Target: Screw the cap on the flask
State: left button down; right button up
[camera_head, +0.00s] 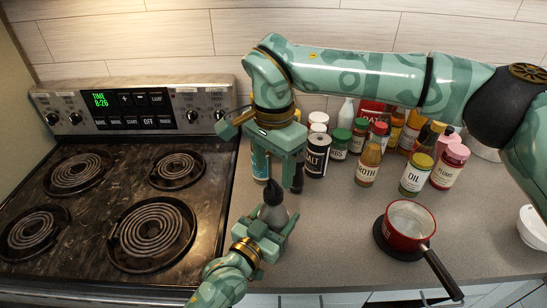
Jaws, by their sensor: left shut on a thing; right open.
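My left gripper (265,232) is low in the picture, over the counter just right of the stove. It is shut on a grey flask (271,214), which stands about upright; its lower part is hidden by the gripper. A dark cap (273,192) shows at the top of the flask; I cannot tell whether it is seated or threaded. My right gripper (279,177) points down from above, open, with its fingers close above or around the cap. I cannot tell whether they touch it.
Several jars and bottles, including an oil bottle (416,176) and a broth bottle (368,166), stand behind and right. A red pot (410,224) with a dark handle sits at the right. The coil stove (110,215) fills the left. Grey counter (325,235) is clear between.

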aim_at(274, 180)
jog(key=shift+f, duration=3.15)
jog(key=c, duration=1)
jog(key=m, duration=0.5)
jog(key=shift+m, duration=0.4)
jog(key=m, duration=1.9)
jog(key=shift+m, duration=0.3)
jog(key=o, duration=1.1)
